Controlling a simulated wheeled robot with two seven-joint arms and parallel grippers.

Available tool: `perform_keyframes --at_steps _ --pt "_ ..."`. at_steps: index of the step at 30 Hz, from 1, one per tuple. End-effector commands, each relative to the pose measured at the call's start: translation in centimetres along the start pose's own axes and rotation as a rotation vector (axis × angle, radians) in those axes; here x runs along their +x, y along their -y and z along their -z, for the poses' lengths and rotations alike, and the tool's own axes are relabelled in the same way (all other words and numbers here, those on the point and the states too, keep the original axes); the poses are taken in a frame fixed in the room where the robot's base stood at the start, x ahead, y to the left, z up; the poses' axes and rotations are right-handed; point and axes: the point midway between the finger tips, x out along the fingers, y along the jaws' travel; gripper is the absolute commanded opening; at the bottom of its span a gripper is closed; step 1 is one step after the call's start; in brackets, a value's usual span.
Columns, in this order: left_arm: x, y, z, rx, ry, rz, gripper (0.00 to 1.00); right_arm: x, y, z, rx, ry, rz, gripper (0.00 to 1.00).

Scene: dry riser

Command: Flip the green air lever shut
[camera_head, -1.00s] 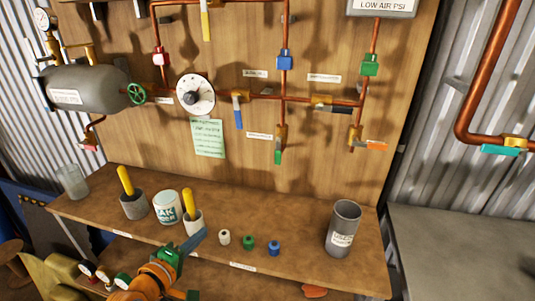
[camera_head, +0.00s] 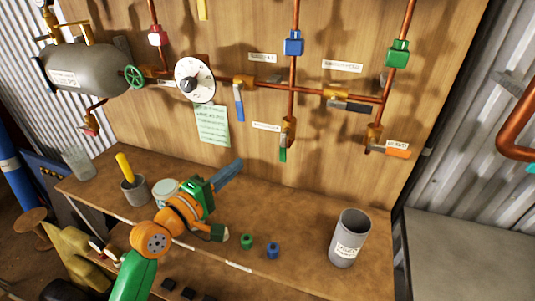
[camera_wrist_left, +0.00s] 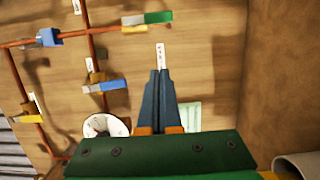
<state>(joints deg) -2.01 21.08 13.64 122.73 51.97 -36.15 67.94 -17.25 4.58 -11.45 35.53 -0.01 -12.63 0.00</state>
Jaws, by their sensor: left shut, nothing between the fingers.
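The green lever (camera_head: 283,154) hangs down from a brass valve (camera_head: 288,132) at the foot of the middle copper pipe, in line with that pipe. In the left wrist view the green lever (camera_wrist_left: 158,17) is at the top, beyond my fingertips. My left gripper (camera_head: 232,167) is shut and empty. It is above the bench, below and to the left of the lever, apart from it. In the left wrist view my left gripper (camera_wrist_left: 160,76) points at the board, with a white label (camera_wrist_left: 160,56) just beyond its tips. My right gripper is out of view.
A blue lever (camera_head: 239,108), a black lever (camera_head: 352,107) and an orange lever (camera_head: 397,153) are on nearby pipes. A dial (camera_head: 194,80) and a green note (camera_head: 213,125) are on the board. A grey canister (camera_head: 348,238) and small caps stand on the bench (camera_head: 306,215).

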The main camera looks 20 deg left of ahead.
Motion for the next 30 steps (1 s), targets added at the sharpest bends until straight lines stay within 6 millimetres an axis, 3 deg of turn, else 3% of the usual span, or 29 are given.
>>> perform_keyframes --at_steps 9,12,18,30 --pt "7.0 -0.3 0.0 -0.001 0.001 -0.001 0.00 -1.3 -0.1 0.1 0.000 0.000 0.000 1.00" --pt "7.3 -0.5 -1.9 -0.004 0.002 0.002 0.00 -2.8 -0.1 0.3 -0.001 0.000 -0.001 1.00" --pt "7.7 -0.2 -3.7 -0.001 0.000 0.001 0.00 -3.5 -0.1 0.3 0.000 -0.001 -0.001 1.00" --pt "7.8 0.1 -3.9 -0.001 -0.001 0.000 0.00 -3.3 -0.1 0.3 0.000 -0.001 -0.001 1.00"
